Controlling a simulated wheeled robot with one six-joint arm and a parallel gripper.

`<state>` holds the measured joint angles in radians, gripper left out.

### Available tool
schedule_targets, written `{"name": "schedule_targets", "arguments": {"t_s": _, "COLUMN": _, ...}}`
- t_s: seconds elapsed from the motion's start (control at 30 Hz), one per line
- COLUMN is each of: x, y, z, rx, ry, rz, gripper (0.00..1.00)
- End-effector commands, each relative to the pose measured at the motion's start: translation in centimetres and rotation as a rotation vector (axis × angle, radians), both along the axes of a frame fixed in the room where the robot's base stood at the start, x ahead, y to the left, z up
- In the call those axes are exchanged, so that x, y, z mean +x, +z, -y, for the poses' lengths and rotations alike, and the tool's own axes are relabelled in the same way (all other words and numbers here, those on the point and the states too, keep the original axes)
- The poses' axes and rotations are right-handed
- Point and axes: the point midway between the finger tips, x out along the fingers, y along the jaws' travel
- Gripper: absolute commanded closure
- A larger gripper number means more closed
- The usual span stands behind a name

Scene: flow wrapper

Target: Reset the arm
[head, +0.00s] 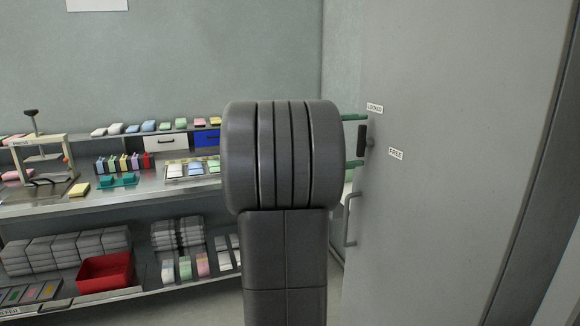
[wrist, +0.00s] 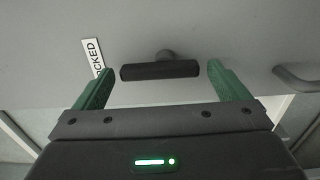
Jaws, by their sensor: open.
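My gripper (wrist: 158,82) is open, with its two green fingers apart on either side of a dark handle (wrist: 160,70) on a grey door. In the wrist view the handle lies between the fingertips, with a gap on each side. In the head view the green fingers (head: 355,140) reach past my arm toward the same handle (head: 362,139), beside the LOCKED label (head: 375,108). A FREE label (head: 396,153) is lower right of the handle. My arm hides most of the gripper in the head view.
The large grey door (head: 450,180) fills the right side, with a bar handle (head: 350,218) near its left. A steel bench (head: 120,204) with coloured packs stands at the left. A red bin (head: 105,272) is on its lower shelf.

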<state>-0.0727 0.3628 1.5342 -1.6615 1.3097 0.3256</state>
Motion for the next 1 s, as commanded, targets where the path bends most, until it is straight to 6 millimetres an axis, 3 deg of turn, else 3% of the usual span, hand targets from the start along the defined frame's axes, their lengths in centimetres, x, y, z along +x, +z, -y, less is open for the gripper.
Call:
{"name": "schedule_targets", "arguments": {"t_s": 0.27, "x": -0.4, "y": 0.0, "z": -1.3, "rx": -0.001, "ry": 0.002, "rz": -0.002, "gripper": 0.05}}
{"name": "schedule_targets", "arguments": {"t_s": 1.0, "x": -4.5, "y": 0.0, "z": -12.7, "rx": -0.001, "ry": 0.004, "rz": -0.004, "gripper": 0.05}}
